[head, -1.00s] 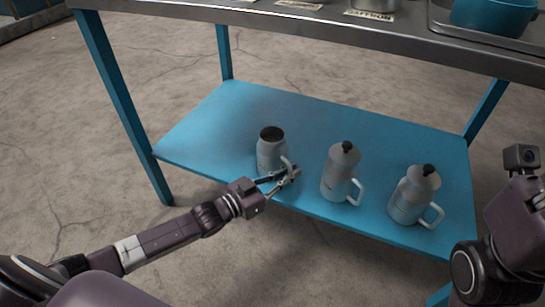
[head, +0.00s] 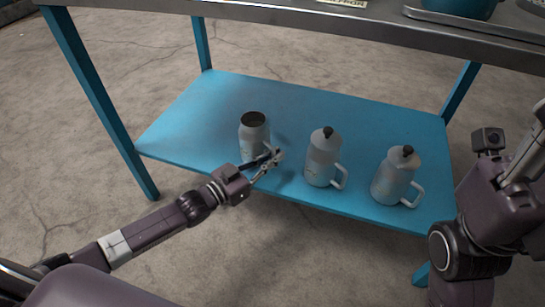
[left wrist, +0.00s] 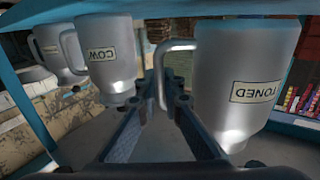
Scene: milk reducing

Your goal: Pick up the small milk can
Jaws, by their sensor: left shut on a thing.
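The small milk can (head: 253,137) is silver-grey, with an open, lidless dark top. It stands upright at the left of the blue shelf. My left gripper (head: 270,158) is at its handle, on the can's right side. In the left wrist view, which is upside down, the can (left wrist: 243,65) is large on the right and labelled TONED. There its handle (left wrist: 161,62) runs down between my fingers (left wrist: 167,97), which are shut on it. Only a dark part of my right arm, near the wrist, shows at the right edge of the head view; its fingertips are not clear.
Two lidded grey cans with handles, a middle one (head: 322,160) and a right one (head: 394,178), stand close by on the shelf (head: 330,112). The metal tabletop (head: 270,18) is above it. Blue legs (head: 100,105) stand at the corners. The shelf's back is clear.

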